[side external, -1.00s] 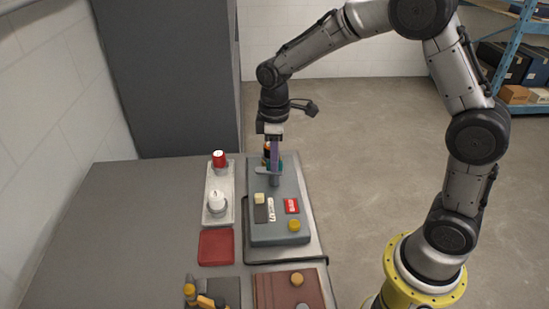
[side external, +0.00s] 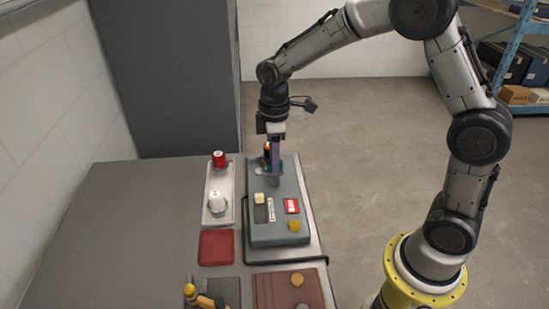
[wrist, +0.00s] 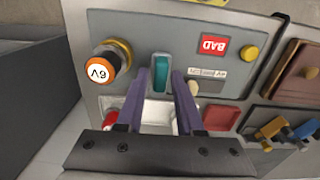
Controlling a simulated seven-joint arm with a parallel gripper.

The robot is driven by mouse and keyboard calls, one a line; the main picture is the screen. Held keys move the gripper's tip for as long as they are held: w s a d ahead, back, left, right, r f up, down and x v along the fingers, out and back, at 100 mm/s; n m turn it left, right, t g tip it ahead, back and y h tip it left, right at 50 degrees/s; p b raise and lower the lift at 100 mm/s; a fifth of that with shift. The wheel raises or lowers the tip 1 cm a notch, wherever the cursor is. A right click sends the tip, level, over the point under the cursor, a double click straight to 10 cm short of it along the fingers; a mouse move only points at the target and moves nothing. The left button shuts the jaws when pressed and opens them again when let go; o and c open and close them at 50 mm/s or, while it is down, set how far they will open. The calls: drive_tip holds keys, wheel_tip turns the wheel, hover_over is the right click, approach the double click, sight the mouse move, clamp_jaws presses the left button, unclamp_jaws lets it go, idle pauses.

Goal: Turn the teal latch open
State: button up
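The teal latch (wrist: 160,73) is an upright rounded bar on the grey panel box (wrist: 201,62) in the wrist view. In the side external view, the teal piece (side external: 268,170) is mostly hidden by my fingers near the box's far end. My gripper (wrist: 159,82) has two purple fingers, apart, with their tips at either side of the latch. A gap shows between them; whether either finger touches the latch is unclear. From the side, my gripper (side external: 274,168) points straight down at the box.
Beside the latch stands an orange-and-black knob (wrist: 104,69) with a white label. The box also carries a red BAD label (wrist: 213,44) and a yellow button (wrist: 249,52). A tray (side external: 229,209) with a red-topped item (side external: 219,158) and a red pad (side external: 216,247) lie to the left.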

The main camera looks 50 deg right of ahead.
drive_tip(key=shift+o, duration=0.6)
drive_tip(key=shift+f, duration=0.1)
wheel_tip(320, 180, up, 14)
drive_tip(key=s+r+m+t, duration=0.1)
drive_tip(key=s+r+t, duration=0.2)
drive_tip(key=s+r, duration=0.6)
drive_tip(key=s+d+f+m+t, duration=0.1)
drive_tip(key=s+f+m+t, duration=0.1)
drive_tip(key=s+f+m, duration=0.6)
drive_tip(key=s+f, duration=0.2)
drive_tip(key=s, duration=0.4)
drive_tip(key=shift+s+d+f+t, duration=0.15)
drive_tip(key=shift+s+t, duration=0.05)
drive_tip(key=shift+t, duration=0.1)
